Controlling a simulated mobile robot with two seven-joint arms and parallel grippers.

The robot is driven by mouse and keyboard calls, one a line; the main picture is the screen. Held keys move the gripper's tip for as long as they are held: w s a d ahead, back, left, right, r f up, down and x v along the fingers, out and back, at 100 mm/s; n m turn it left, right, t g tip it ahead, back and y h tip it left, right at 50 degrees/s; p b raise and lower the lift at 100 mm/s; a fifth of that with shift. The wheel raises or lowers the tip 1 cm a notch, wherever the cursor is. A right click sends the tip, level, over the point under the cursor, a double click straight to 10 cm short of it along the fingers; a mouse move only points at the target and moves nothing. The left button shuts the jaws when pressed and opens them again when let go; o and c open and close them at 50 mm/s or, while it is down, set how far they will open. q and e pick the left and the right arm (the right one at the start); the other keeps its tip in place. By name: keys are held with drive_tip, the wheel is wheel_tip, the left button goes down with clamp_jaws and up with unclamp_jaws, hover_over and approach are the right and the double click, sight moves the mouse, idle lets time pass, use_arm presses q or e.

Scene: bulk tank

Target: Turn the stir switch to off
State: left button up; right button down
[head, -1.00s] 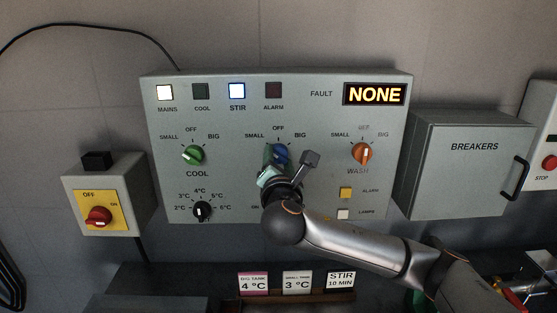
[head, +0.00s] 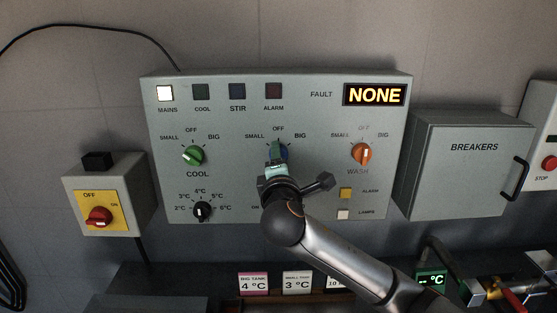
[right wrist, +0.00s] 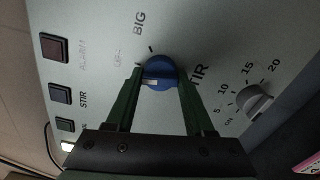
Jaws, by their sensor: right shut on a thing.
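The blue stir switch (head: 285,151) is the middle knob on the grey control panel, mostly hidden by my gripper in the head view. In the right wrist view the stir knob (right wrist: 160,73) sits between my two green fingers, its white mark facing left in that picture. My right gripper (head: 277,153) is shut on the knob; its fingertips also show in the right wrist view (right wrist: 160,78). The STIR lamp (head: 237,91) is dark. The OFF label (head: 278,128) is above the knob. My left gripper is not in view.
The green COOL knob (head: 194,155) is left of the stir knob and the orange WASH knob (head: 362,153) is right. The MAINS lamp (head: 165,93) is lit. The fault display (head: 375,94) reads NONE.

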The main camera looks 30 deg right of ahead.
drive_tip(key=shift+f+m, duration=0.1)
drive_tip(key=shift+m, duration=1)
drive_tip(key=shift+c, duration=1.4)
unclamp_jaws()
drive_tip(key=shift+a, duration=0.1)
drive_tip(key=v, duration=1.2)
drive_tip(key=shift+s+b, duration=0.3)
drive_tip(key=shift+b, duration=0.05)
